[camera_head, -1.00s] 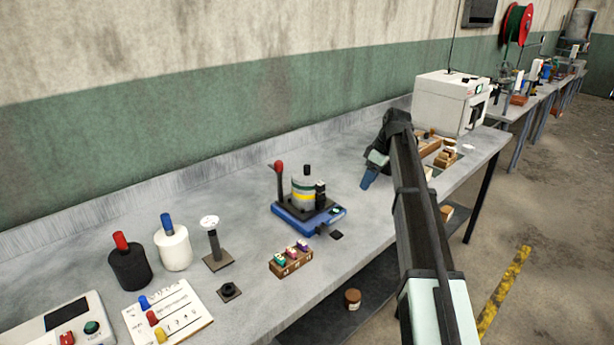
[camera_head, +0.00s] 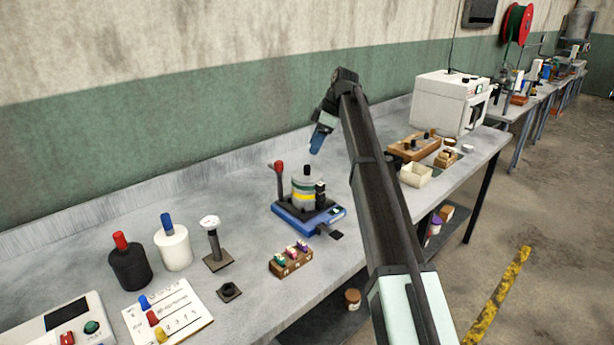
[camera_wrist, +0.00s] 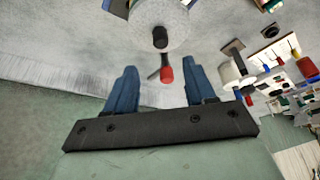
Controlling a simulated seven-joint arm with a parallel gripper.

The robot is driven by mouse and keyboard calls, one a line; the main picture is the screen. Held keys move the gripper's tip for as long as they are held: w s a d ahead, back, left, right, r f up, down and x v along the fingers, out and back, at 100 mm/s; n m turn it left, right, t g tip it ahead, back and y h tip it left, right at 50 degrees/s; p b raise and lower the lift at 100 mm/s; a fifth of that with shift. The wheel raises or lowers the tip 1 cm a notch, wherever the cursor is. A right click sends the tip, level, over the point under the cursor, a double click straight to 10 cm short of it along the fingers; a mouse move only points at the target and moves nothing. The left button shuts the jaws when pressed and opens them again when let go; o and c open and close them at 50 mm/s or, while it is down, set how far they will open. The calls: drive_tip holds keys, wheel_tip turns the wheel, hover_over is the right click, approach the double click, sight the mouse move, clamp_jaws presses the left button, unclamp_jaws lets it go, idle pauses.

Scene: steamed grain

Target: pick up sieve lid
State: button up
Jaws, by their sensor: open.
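The sieve lid (camera_head: 307,180) is the grey round top of a small banded sieve stack (camera_head: 303,194), with a dark knob (camera_head: 307,170) upright on it. The stack stands on a blue shaker base (camera_head: 293,219) on the bench. In the wrist view the lid (camera_wrist: 146,18) is a pale disc, cut off by the top edge, and its dark knob (camera_wrist: 160,37) shows ahead of the fingers. My gripper (camera_head: 317,148) is open and empty, above the stack and apart from it; its two blue fingers (camera_wrist: 160,75) are spread wide in the wrist view.
A red-topped lever (camera_head: 279,168) rises beside the stack; its red knob also shows in the wrist view (camera_wrist: 166,75). A dark post (camera_head: 320,192) stands at the stack's right. A wooden vial rack (camera_head: 290,262) is in front. Bare bench lies left of the base.

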sight(308, 166)
drive_tip(key=x, duration=0.2)
drive_tip(key=shift+a+f, duration=0.1)
drive_tip(key=shift+f, duration=0.15)
drive_tip(key=shift+s+d+x, duration=0.1)
drive_tip(key=shift+d+x, duration=0.1)
drive_tip(key=shift+x, duration=1.1)
drive_tip(key=shift+s+d+x, duration=0.1)
drive_tip(key=shift+d+x, duration=0.1)
drive_tip(key=shift+x, duration=1.05)
drive_tip(key=shift+f, duration=0.15)
clamp_jaws()
